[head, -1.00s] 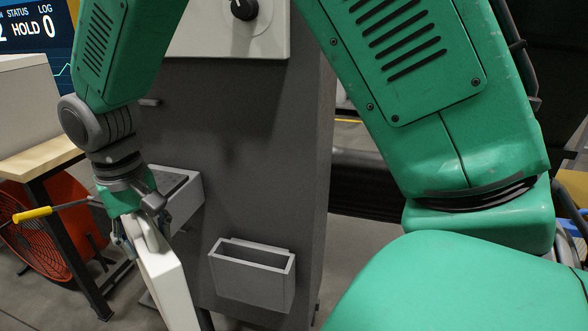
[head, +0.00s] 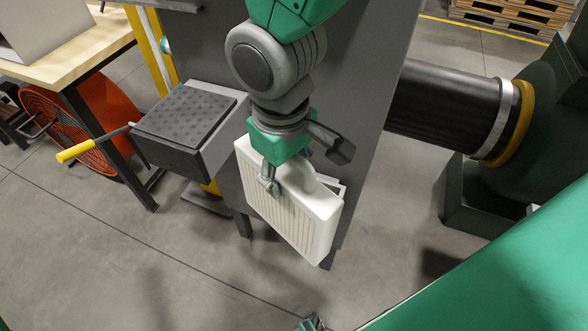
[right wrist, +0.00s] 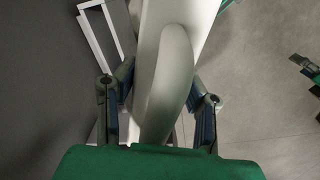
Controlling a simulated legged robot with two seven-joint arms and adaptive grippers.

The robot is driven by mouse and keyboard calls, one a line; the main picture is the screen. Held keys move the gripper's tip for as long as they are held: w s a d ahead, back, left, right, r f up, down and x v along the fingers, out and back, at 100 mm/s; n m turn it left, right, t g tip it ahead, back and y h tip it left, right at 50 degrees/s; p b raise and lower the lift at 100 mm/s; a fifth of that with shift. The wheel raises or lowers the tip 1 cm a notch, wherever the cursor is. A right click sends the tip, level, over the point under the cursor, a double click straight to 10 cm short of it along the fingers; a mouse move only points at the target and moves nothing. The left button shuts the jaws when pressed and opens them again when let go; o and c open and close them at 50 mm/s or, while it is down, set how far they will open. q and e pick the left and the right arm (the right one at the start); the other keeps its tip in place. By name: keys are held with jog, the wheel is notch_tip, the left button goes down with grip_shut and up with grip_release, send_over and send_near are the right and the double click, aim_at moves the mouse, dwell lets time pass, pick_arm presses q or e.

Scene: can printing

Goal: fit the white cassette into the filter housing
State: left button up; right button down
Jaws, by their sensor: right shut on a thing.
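The white cassette (head: 290,215), a flat block with a ribbed face, hangs tilted from my right gripper (head: 284,180). The gripper is shut on its upper edge; the cassette's handle-like ridge (right wrist: 172,85) lies between the fingers in the right wrist view. The grey filter housing (head: 341,187) is mostly hidden behind the cassette in the head view. In the right wrist view the housing's open rectangular mouth (right wrist: 82,22) shows left of the cassette, with no cassette in it. A small part of my left gripper (head: 312,323) shows at the bottom edge; its jaws are unclear.
A grey box with a dark textured top (head: 185,118) and a yellow-handled lever (head: 77,151) stands left of the cassette. A black duct (head: 445,105) runs to the right. A wooden-topped table (head: 70,60) and orange fan (head: 85,118) are at left. The floor in front is clear.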

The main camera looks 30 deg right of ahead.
jog(key=w+d+p, duration=0.1)
jog(key=w+d, duration=0.9)
jog(key=d, duration=0.1)
notch_tip(320, 180, down, 7)
jog(key=d, duration=0.1)
jog(key=shift+w+f, duration=0.2)
jog(key=shift+w, duration=0.2)
jog(key=shift+d, duration=0.1)
jog(key=c, duration=1)
grip_release()
jog(key=shift+f, duration=0.15)
jog(key=shift+o, duration=0.2)
notch_tip(320, 180, up, 8)
jog(key=shift+a, duration=0.25)
